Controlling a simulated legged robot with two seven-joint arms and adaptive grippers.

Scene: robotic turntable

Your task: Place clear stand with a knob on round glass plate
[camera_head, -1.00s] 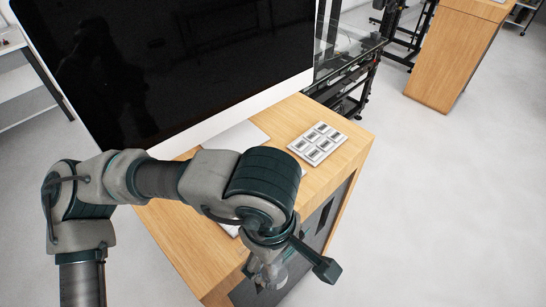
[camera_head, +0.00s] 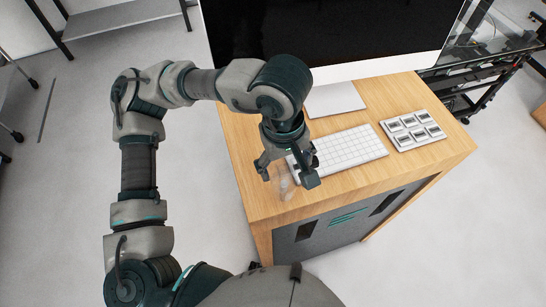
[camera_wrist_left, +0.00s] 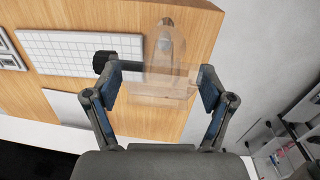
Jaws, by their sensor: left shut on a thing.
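The clear stand (camera_wrist_left: 160,80) is a transparent piece between the two fingers of my left gripper in the left wrist view. A dark knob (camera_wrist_left: 102,62) shows at its left side there. My left gripper (camera_head: 288,178) is shut on the stand. In the head view the gripper is over the left end of the wooden desk, beside the keyboard, and the stand (camera_head: 284,186) shows faintly below the fingers. I cannot tell whether the stand touches the desk. I cannot make out the round glass plate in either view. My right gripper is not in view.
The wooden desk (camera_head: 440,165) carries a white keyboard (camera_head: 350,149), a large dark monitor (camera_head: 350,35) and a pad with several grey keys (camera_head: 412,130). The desk's front edge lies close to my left gripper. A black metal frame (camera_head: 478,85) stands behind at the right.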

